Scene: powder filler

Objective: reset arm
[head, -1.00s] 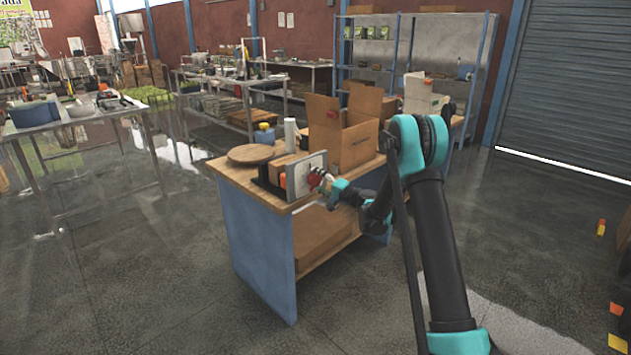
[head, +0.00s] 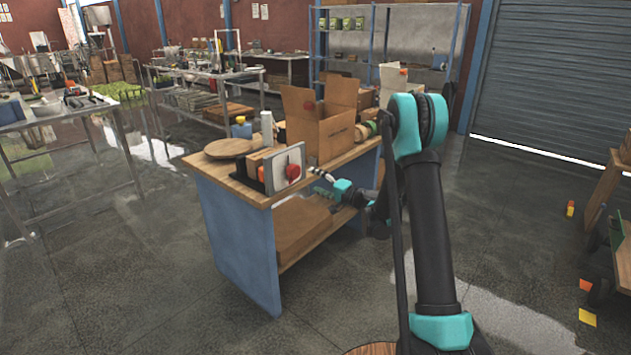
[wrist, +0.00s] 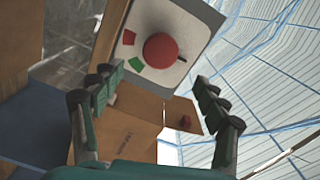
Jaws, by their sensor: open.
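My arm extends forward from the right of the head view, with its far end low beside the workbench (head: 240,240). My gripper (head: 322,184) is open and empty, a little to the right of a grey panel (head: 272,176) with a red round button (head: 292,172). In the wrist view my gripper (wrist: 160,88) has its two fingers spread. The red button (wrist: 163,49) shows beyond the fingertips, with a red and a green mark beside it. The gripper looks apart from the panel.
The workbench top bears an open cardboard box (head: 322,130), a round wooden board (head: 230,147) and a blue bottle (head: 241,128). A cardboard box lies on its lower shelf. A wooden table (head: 605,190) stands at the right. Floor between it and the bench is mostly clear.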

